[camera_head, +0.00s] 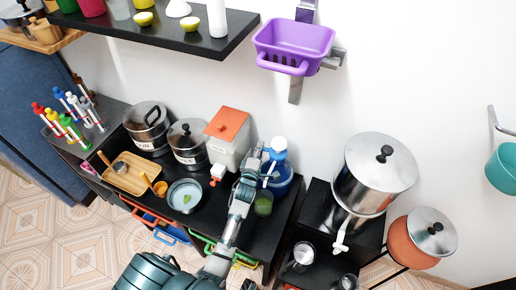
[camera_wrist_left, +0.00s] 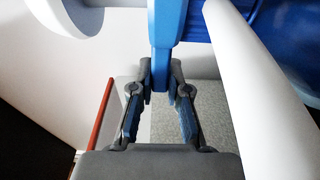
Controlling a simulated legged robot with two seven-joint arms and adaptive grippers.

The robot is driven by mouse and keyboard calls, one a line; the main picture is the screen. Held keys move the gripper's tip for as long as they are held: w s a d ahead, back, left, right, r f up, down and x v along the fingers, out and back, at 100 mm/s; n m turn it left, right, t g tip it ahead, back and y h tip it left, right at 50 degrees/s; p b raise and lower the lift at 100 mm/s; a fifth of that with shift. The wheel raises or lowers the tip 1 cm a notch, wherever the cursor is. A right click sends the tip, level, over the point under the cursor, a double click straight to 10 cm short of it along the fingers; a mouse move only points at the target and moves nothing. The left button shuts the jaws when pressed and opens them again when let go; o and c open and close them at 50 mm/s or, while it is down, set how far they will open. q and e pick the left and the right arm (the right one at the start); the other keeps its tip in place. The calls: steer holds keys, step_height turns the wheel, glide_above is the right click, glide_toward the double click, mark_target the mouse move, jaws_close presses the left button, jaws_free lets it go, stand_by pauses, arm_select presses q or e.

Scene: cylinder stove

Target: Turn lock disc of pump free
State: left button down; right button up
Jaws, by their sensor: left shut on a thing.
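The pump bottle (camera_head: 280,180) is blue with a white and blue top (camera_head: 278,146) and stands at the right end of the black counter. My left gripper (camera_head: 262,160) reaches it from the left. In the left wrist view the gripper (camera_wrist_left: 160,82) is shut on a narrow blue tab (camera_wrist_left: 162,45) below the pump head. A white spout (camera_wrist_left: 232,85) passes close on the right, and a white round part (camera_wrist_left: 75,18) shows at the upper left. The blue bottle body (camera_wrist_left: 285,45) is partly hidden. I cannot tell how far the lock disc is turned. My right gripper is not in view.
A white dispenser with an orange lid (camera_head: 228,124) stands left of my gripper. A green glass (camera_head: 263,203) stands in front of the bottle. Pots (camera_head: 188,142) stand farther left. A tall steel pot (camera_head: 374,172) stands right. A shelf (camera_head: 165,30) hangs above.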

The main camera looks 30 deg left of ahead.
arm_select(q)
steer(key=c, duration=1.2)
jaws_free()
steer(key=shift+w+d+f, duration=0.1)
steer(key=shift+d+f, duration=0.1)
steer(key=shift+d, duration=0.35)
steer(key=shift+o, duration=0.4)
steer(key=shift+d, duration=0.1)
steer(key=shift+w+d+r, duration=0.1)
steer(key=shift+d+r, duration=0.05)
steer(key=shift+s, duration=0.45)
steer(key=s+d, duration=0.2)
steer(key=s, duration=0.9)
steer(key=shift+d, duration=0.3)
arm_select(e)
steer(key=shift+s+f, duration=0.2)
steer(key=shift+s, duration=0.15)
